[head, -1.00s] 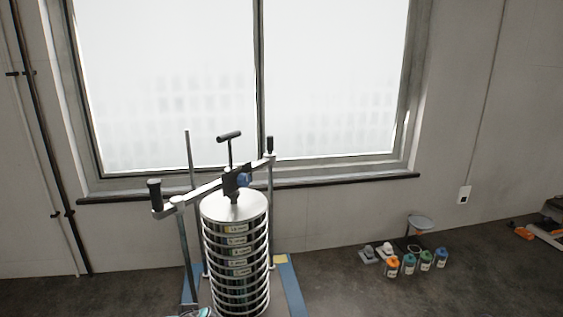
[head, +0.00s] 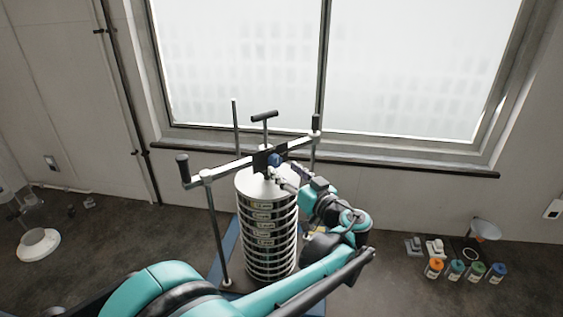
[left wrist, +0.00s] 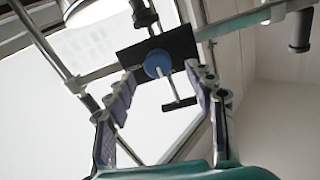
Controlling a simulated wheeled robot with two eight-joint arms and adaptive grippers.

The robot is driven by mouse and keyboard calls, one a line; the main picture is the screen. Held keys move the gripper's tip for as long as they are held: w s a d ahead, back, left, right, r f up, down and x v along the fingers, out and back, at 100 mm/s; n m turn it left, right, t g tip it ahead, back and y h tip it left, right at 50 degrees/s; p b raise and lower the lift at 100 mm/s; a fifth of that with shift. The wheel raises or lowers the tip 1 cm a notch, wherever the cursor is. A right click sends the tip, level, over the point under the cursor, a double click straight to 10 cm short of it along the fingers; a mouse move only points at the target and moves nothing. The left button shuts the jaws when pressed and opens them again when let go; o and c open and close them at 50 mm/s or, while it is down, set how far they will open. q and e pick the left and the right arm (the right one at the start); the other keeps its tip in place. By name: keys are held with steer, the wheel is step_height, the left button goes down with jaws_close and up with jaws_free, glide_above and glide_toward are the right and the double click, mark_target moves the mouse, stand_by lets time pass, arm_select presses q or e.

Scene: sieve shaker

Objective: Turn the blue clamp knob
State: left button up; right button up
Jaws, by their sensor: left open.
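The blue clamp knob (head: 275,159) sits on a dark block at the middle of the crossbar (head: 228,168), above the sieve stack (head: 267,230). My left gripper (head: 283,176) is close to the knob, just below and right of it in the head view. In the left wrist view the knob (left wrist: 157,64) shows on the black plate between the two spread fingers of my left gripper (left wrist: 160,76). The fingers are open, with a gap on each side of the knob; I see no contact. My right gripper is not in view.
Upright rods (head: 216,235) flank the stack, and a black T-handle (head: 264,116) stands above the crossbar. A dark grip (head: 183,168) rises at the bar's left end.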

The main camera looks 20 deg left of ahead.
mark_target(277, 163)
arm_select(q)
steer(key=x, duration=0.4)
steer(key=shift+w, duration=0.3)
steer(key=shift+s+a, duration=0.1)
steer(key=shift+a, duration=0.1)
steer(key=c, duration=1.2)
steer(key=shift+o, duration=0.2)
